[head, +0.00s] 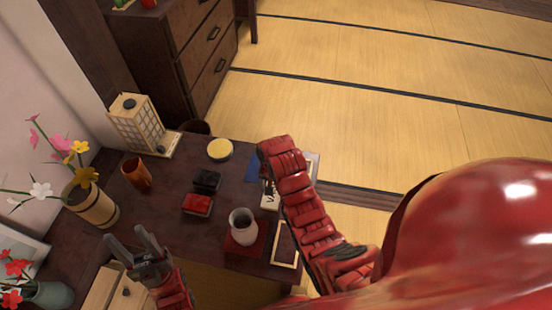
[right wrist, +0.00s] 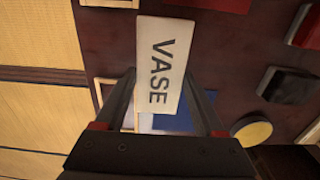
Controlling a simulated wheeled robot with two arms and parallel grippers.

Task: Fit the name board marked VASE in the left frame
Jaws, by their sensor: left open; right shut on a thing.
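The white name board marked VASE (right wrist: 158,62) is between the fingers of my right gripper (right wrist: 159,76) in the right wrist view. Its lettering runs down the picture. My right gripper is shut on it; in the head view my own red arm hides most of that gripper. One pale wooden frame (head: 285,244) lies empty on the dark table, right of the vase (head: 243,225). A second pale frame (right wrist: 100,90) shows beside the board, partly behind a finger. My left gripper (head: 130,236) is open and empty at the lower left.
The vase stands on a red mat (head: 233,250). A red box (head: 197,205), a black box (head: 207,181), a yellow round thing (head: 220,149), a brown cup (head: 137,173) and a lamp (head: 138,125) stand on the table. A blue thing (right wrist: 176,123) lies below the board.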

